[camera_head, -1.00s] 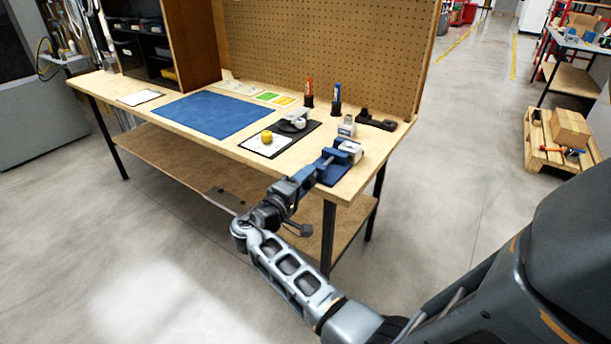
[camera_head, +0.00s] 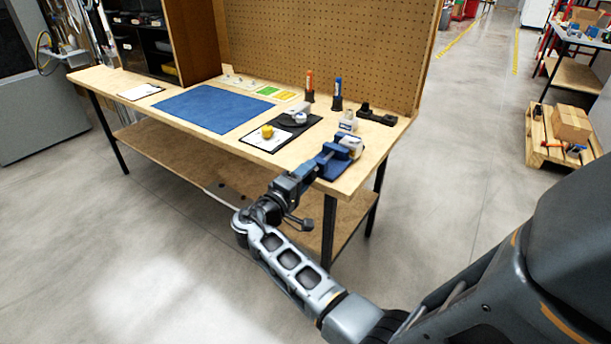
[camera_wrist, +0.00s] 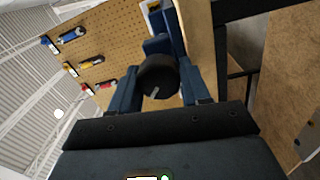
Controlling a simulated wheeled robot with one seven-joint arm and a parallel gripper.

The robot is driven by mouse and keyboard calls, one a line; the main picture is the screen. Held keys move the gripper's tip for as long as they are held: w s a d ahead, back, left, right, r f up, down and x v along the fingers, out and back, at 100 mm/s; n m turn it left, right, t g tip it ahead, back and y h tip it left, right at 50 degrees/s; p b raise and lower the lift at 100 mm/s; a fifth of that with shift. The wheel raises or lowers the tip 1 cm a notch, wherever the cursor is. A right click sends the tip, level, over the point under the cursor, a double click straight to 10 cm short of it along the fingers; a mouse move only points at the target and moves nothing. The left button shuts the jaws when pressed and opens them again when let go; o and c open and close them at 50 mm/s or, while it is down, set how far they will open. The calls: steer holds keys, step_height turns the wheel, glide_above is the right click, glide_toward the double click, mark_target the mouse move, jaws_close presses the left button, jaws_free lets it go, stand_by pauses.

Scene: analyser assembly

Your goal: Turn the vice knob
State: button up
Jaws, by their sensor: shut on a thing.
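The blue vice (camera_head: 336,167) stands at the front right corner of the workbench. In the wrist view its blue body (camera_wrist: 160,45) rises behind the black round knob (camera_wrist: 158,76), which has a light mark on its face. My gripper (camera_head: 318,164) reaches the vice from the front left. In the wrist view the two blue fingers of my gripper (camera_wrist: 158,88) stand on either side of the knob, shut on it. In the head view the knob is hidden by the gripper.
The wooden workbench (camera_head: 172,90) carries a blue mat (camera_head: 210,110), a black board with a yellow item (camera_head: 267,131), a small white device (camera_head: 348,122) and two upright bottles near the pegboard (camera_head: 330,40).

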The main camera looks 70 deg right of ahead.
steer(key=shift+s+f, duration=0.25)
steer(key=shift+s, duration=0.05)
steer(key=shift+c, duration=0.2)
steer(key=o, duration=1)
steer(key=shift+o, duration=0.2)
steer(key=shift+w+f, duration=0.1)
